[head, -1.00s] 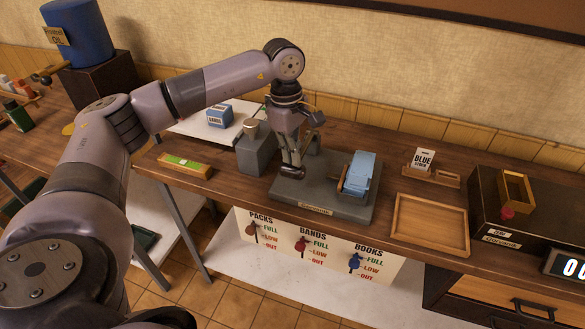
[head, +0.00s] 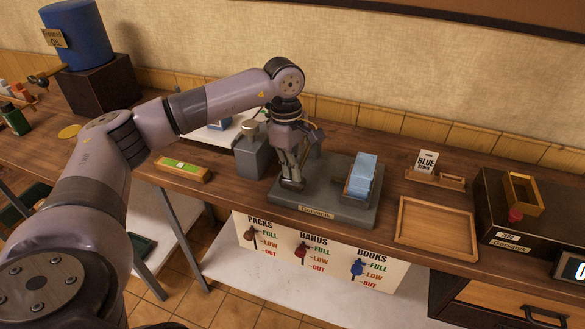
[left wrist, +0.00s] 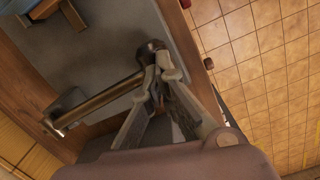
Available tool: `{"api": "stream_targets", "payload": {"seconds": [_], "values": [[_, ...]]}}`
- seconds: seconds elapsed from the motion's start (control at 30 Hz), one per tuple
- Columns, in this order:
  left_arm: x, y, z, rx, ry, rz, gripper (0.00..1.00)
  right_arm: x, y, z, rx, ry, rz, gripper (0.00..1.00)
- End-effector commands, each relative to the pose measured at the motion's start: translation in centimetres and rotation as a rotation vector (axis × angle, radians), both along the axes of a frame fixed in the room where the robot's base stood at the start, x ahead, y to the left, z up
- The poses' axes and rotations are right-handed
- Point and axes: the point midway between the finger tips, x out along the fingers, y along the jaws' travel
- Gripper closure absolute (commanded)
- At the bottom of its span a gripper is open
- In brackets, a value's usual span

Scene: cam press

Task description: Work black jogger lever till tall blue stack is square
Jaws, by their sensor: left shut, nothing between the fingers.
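The tall blue stack (head: 363,174) stands in a wooden holder on the right part of the grey jogger base (head: 340,213) in the head view. Its sheets look fairly even from here, but I cannot tell whether every edge is flush. The jogger lever shows in the left wrist view as a brownish rod (left wrist: 100,100) with a dark knob (left wrist: 150,50) at its end. My left gripper (head: 292,184) is low over the base's left part. In the left wrist view its fingertips (left wrist: 163,72) are closed together at the knob, holding nothing. My right gripper is not in view.
A grey block with a metal top (head: 252,150) stands left of the base. A dark box (head: 490,235) stands farther right. Level signs (head: 320,252) hang at the table's front.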

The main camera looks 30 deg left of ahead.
Motion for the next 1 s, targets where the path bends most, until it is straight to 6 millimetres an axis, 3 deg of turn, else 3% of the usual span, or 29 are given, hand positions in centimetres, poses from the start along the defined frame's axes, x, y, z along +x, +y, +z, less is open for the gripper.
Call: {"api": "stream_targets", "payload": {"seconds": [0.33,0.67,0.83,1.0], "values": [[0.0,3.0,1.0,0.002,0.001,0.003,1.00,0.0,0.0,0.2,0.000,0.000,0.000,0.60],[0.0,3.0,1.3,0.000,0.000,0.000,1.00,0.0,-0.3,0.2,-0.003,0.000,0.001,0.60],[0.1,3.2,3.4,-0.001,-0.003,0.000,1.00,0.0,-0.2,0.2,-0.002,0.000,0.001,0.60],[0.1,3.7,7.1,0.000,-0.004,0.000,1.00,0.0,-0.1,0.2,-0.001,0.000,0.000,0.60]]}}
